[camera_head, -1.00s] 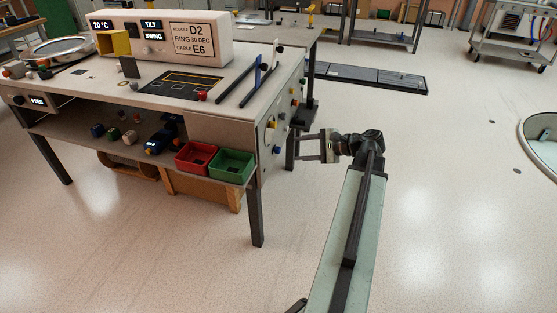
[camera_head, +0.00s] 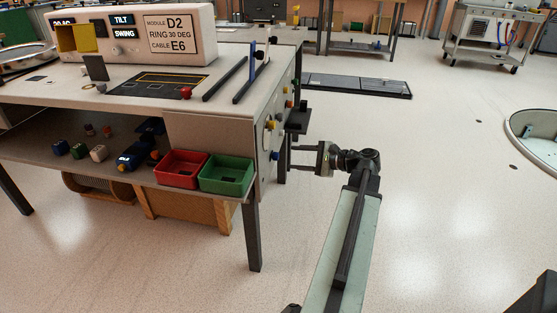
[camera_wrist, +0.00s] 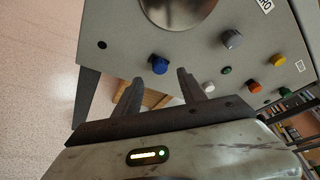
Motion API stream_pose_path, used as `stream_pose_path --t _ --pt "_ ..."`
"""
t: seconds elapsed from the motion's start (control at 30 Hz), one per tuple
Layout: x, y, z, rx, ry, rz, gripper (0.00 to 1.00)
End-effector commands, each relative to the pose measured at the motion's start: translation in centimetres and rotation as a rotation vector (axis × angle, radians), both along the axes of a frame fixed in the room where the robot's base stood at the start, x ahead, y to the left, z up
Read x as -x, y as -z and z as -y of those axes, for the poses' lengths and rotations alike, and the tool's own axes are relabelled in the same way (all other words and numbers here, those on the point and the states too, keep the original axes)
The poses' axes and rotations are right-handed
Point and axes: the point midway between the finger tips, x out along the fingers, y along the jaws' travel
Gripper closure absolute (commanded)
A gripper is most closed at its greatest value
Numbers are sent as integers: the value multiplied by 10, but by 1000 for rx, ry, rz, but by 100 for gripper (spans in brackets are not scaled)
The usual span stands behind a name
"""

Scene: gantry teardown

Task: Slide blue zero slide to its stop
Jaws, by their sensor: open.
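A blue knob (camera_wrist: 159,65) sticks out of the bench's grey side panel (camera_wrist: 115,50). It also shows in the head view (camera_head: 275,156). On the bench top, a thin blue upright piece (camera_head: 252,66) stands at the right dark rail (camera_head: 244,82). I cannot tell which blue part is the zero slide. My gripper (camera_head: 292,159) is open and empty beside the panel, pointing at it. In the wrist view, my fingertips (camera_wrist: 158,86) are spread, with the blue knob just beyond the gap, apart from both fingers.
The panel also carries a grey knob (camera_wrist: 232,39), a yellow knob (camera_wrist: 278,60) and an orange knob (camera_wrist: 254,87). Red (camera_head: 182,168) and green (camera_head: 227,175) bins sit on the shelf. A dark bench leg (camera_head: 253,230) stands at the front corner.

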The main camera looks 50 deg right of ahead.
Motion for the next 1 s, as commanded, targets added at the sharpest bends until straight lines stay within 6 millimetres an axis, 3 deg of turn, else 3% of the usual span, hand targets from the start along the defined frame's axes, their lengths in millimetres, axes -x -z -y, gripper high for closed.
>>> stream_pose_path --t 0.3,0.67,0.83,1.0 --pt "-52 17 -15 0 -4 -1 52" --pt "-61 18 -18 1 -2 -1 52" --pt "-61 18 -18 1 -2 -1 96" --pt "-61 18 -18 0 -3 0 100"
